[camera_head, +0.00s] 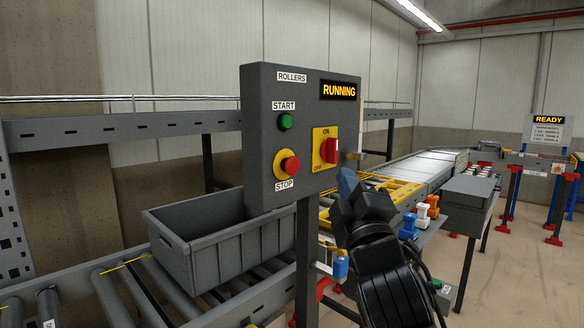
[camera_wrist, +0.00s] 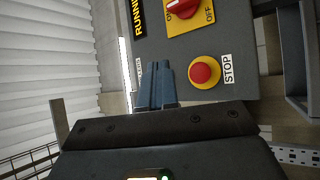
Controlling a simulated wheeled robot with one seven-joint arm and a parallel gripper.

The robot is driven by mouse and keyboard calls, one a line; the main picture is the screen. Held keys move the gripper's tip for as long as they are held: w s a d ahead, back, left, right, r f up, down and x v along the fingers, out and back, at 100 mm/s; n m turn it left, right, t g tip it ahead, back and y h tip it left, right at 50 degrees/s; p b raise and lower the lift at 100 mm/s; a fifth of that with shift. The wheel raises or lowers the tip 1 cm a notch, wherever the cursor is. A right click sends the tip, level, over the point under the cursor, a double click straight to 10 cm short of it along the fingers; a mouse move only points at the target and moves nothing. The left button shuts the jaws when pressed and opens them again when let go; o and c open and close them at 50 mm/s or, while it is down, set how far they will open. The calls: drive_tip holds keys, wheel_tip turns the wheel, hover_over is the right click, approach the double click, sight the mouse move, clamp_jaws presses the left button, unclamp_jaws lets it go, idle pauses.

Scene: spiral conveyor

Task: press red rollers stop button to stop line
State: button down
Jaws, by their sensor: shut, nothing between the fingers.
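The red stop button (camera_head: 287,163) sits on a yellow base, low on the grey ROLLERS control panel (camera_head: 262,95), above a STOP label. A green start button (camera_head: 286,121) is above it, and a red ON/OFF switch (camera_head: 330,150) is on its right. The panel display (camera_head: 338,90) reads RUNNING. My gripper (camera_head: 347,180) is right of the panel in the head view, apart from the stop button. In the wrist view, the blue fingers of my gripper (camera_wrist: 158,85) are shut and empty, left of the red stop button (camera_wrist: 202,73). The start button is hidden there.
A grey bin (camera_head: 215,245) rests on the roller conveyor (camera_head: 130,285) behind and left of the panel post (camera_head: 307,255). A grey box on legs (camera_head: 470,190) and several small coloured parts stand on the right. Open floor lies at the far right.

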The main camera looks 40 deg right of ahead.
drive_tip(key=shift+w, duration=0.1)
drive_tip(key=b, duration=0.3)
approach(299, 161)
drive_tip(key=shift+w+d+r, duration=0.6)
drive_tip(key=shift+w+d, duration=0.05)
drive_tip(key=shift+d, duration=0.25)
drive_tip(key=shift+w+d+r, duration=0.65)
drive_tip(key=shift+d, duration=0.25)
drive_tip(key=shift+w, duration=0.1)
idle(0.4)
drive_tip(key=shift+w, duration=0.3)
drive_tip(key=shift+w, duration=0.5)
idle(0.8)
idle(0.3)
drive_tip(key=shift+s, duration=0.95)
drive_tip(key=shift+s+d+p, duration=0.1)
drive_tip(key=shift+s+p, duration=1.05)
drive_tip(key=shift+s, duration=1.35)
